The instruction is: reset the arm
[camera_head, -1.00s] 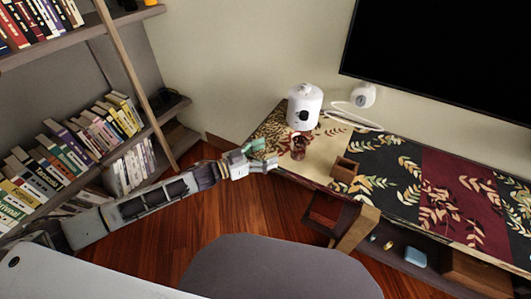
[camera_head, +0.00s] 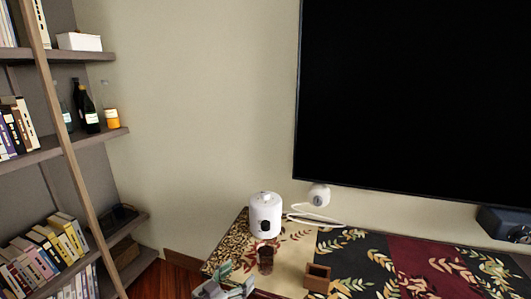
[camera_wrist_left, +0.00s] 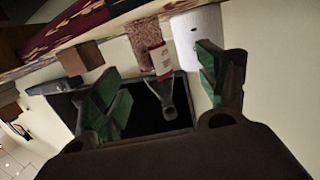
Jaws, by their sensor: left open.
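My left gripper (camera_head: 226,284) shows at the bottom edge of the head view, partly cut off, in front of the left end of the patterned cabinet top. In the left wrist view its two green-padded fingers (camera_wrist_left: 158,68) stand wide apart. The gap between them is empty. A small brown jar (camera_head: 265,259) stands on the cabinet beyond the gripper. It shows between the fingers in the left wrist view (camera_wrist_left: 160,60), apart from them. My right gripper is not in view.
A white round appliance (camera_head: 265,215) stands behind the jar, and a small brown box (camera_head: 317,278) to its right. A white camera-like device (camera_head: 319,195) is near the wall. A large black screen (camera_head: 410,95) hangs above. A bookshelf (camera_head: 95,138) fills the left side.

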